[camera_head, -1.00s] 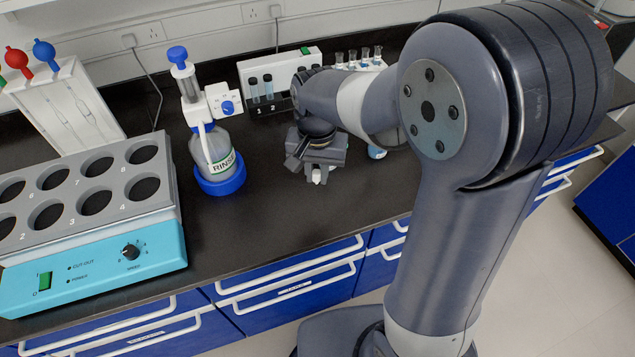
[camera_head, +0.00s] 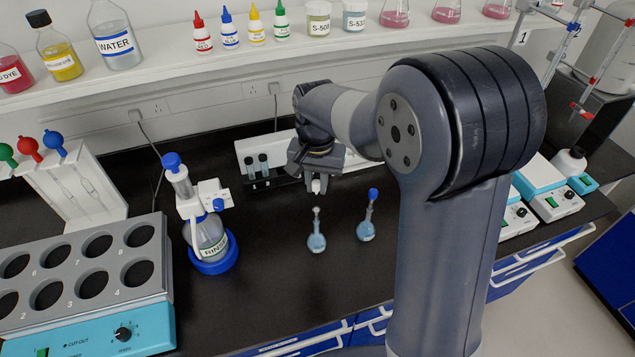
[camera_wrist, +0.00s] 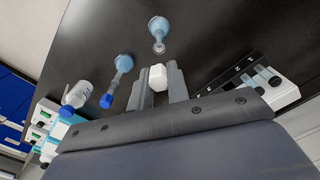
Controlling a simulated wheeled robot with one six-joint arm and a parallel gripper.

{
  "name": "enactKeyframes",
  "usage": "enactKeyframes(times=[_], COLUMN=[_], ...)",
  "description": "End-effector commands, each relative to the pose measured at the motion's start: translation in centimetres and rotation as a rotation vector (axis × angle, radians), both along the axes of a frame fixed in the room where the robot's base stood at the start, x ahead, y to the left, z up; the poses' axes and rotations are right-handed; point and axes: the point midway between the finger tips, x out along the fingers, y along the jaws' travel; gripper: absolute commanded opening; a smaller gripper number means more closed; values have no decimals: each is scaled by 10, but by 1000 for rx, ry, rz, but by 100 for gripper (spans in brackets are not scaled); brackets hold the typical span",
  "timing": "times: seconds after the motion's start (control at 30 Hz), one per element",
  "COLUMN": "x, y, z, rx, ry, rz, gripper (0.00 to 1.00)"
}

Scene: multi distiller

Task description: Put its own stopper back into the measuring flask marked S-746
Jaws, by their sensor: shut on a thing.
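My gripper (camera_head: 317,187) is shut on a white stopper (camera_wrist: 158,77), which sticks out between the fingertips. Below it on the bench, apart from it, stands an open flask (camera_head: 316,241) with pale blue liquid; its bare neck shows in the head view, and the flask shows in the wrist view (camera_wrist: 157,24) beyond the fingertips. To its right in the head view stands a second flask (camera_head: 366,231) with blue liquid and a blue stopper (camera_head: 373,194). It also shows in the wrist view (camera_wrist: 122,63). I cannot read a marking on either flask.
A rinse bottle (camera_head: 208,238) in a blue base and a block with round wells (camera_head: 72,268) stand at the left. A tube rack (camera_head: 268,182) is behind and left of my gripper. A shelf (camera_head: 240,62) with bottles runs above. Dark bench around the flasks is clear.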

Motion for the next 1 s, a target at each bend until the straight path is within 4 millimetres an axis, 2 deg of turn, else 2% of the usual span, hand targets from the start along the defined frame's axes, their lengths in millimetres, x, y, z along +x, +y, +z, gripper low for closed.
enactKeyframes(times=[0.5,1.0], x=[0,0], y=[0,0], z=[-46,-49], rx=[0,0], ry=[0,0], rz=[0,0], gripper=[0,0])
